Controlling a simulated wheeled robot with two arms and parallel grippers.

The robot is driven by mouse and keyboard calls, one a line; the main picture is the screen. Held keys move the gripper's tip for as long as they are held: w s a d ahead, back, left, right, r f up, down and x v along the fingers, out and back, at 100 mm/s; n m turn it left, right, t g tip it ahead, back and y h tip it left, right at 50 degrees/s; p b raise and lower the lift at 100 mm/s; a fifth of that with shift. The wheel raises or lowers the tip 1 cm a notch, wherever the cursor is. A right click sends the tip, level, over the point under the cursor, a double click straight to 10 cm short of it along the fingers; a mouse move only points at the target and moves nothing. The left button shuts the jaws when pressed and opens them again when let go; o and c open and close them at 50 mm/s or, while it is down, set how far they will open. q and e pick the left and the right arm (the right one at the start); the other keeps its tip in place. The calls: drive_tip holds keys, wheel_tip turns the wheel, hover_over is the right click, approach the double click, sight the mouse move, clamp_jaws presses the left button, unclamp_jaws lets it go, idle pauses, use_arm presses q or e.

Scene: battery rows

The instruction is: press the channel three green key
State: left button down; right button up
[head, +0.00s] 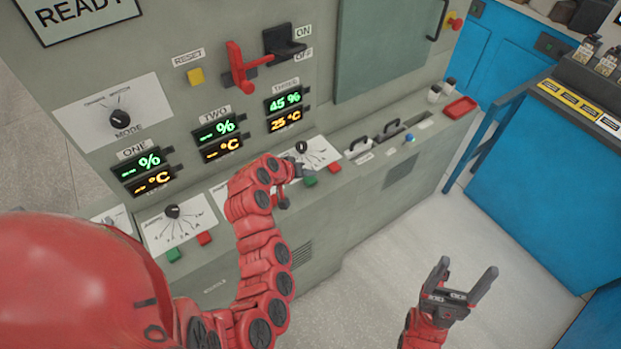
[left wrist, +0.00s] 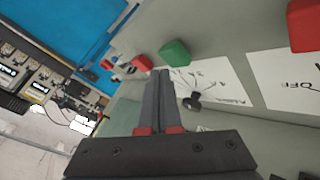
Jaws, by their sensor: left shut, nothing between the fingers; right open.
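The channel three green key (head: 310,181) sits on the console ledge below the THREE display (head: 284,110), which reads 45 % and 25 °C. Its red key (head: 334,167) is just to the right. In the left wrist view the green key (left wrist: 175,52) is just beyond my fingertips, with the red key (left wrist: 141,63) to its left and a black knob (left wrist: 192,103) below. My left gripper (head: 299,172) is shut and empty, close to the green key; contact cannot be told. My right gripper (head: 460,280) is open and empty over the floor.
Channel one's green key (head: 174,254) and red key (head: 204,238) are at the left; my left arm hides part of channel two's controls. A blue bench (head: 545,150) stands at right.

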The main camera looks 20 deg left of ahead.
sight(308, 182)
use_arm(q)
drive_tip(key=shift+f+b, duration=0.45)
drive_tip(key=shift+b, duration=0.15)
drive_tip(key=shift+f+b, duration=0.45)
idle(0.6)
drive_tip(key=shift+r, duration=0.9)
drive_tip(key=shift+r+p, duration=0.1)
drive_tip(key=shift+p, duration=0.2)
drive_tip(key=shift+r+p, duration=0.85)
drive_tip(key=shift+r, duration=1.55)
